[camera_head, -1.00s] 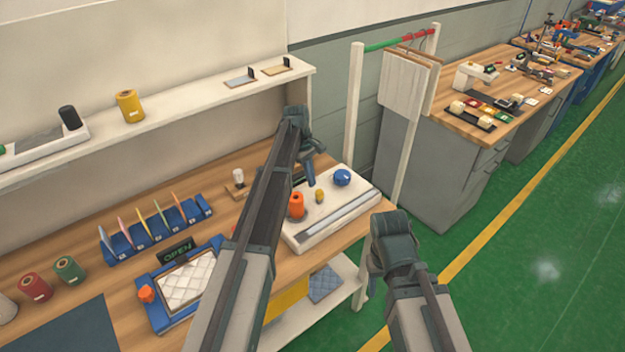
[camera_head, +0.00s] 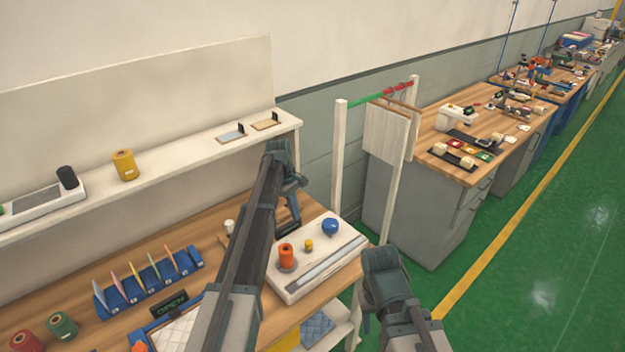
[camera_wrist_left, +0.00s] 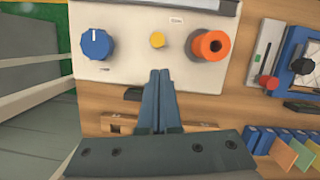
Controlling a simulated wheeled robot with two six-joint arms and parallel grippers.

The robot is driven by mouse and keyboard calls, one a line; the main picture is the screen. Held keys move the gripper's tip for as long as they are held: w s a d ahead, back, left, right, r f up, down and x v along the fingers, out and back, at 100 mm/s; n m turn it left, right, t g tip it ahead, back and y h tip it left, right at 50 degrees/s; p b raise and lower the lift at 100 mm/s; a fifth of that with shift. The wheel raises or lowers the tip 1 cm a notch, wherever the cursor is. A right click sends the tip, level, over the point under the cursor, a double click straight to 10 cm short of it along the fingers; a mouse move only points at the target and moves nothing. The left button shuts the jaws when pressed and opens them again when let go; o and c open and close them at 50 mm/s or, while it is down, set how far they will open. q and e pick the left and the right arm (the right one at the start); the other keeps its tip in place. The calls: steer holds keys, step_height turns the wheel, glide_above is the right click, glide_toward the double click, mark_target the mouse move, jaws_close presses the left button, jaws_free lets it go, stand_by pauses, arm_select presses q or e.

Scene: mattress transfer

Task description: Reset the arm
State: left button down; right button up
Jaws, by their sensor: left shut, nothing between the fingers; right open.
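My left arm reaches in from the left in the head view, and its gripper (camera_head: 294,218) is over the workbench, behind the white control box (camera_head: 335,266). Its two dark fingers are pressed together with nothing between them. In the left wrist view, the shut fingers (camera_wrist_left: 160,76) point toward the box's edge, between the blue knob (camera_wrist_left: 97,44) and the orange knob (camera_wrist_left: 210,46). My right gripper (camera_head: 368,318) is lower right, beside the bench over the green floor. It is open, with its fingers mostly hidden by its own body.
A blue-framed tray (camera_head: 150,330) with a white quilted pad is at the bottom edge. A blue card rack (camera_head: 150,284) is left on the bench. A white rack post (camera_head: 340,165) stands behind the box. A shelf (camera_head: 200,148) runs along the wall. Green floor at right is clear.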

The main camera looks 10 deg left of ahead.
arm_select(q)
steer(key=s+d+f+m+y+b, duration=0.1)
steer(key=s+d+m, duration=0.4)
steer(key=s, duration=0.6)
steer(key=s+d+f+m+y+b, duration=0.1)
steer(key=s+d+f+m+b, duration=0.2)
steer(key=s, duration=0.8)
steer(key=s+d+f+m+t+y+b, duration=0.1)
steer(key=s+d+f+m+b, duration=0.1)
steer(key=s+d+m, duration=0.6)
steer(key=s, duration=0.3)
steer(key=shift+s+f+y, duration=0.3)
steer(key=shift+f, duration=0.05)
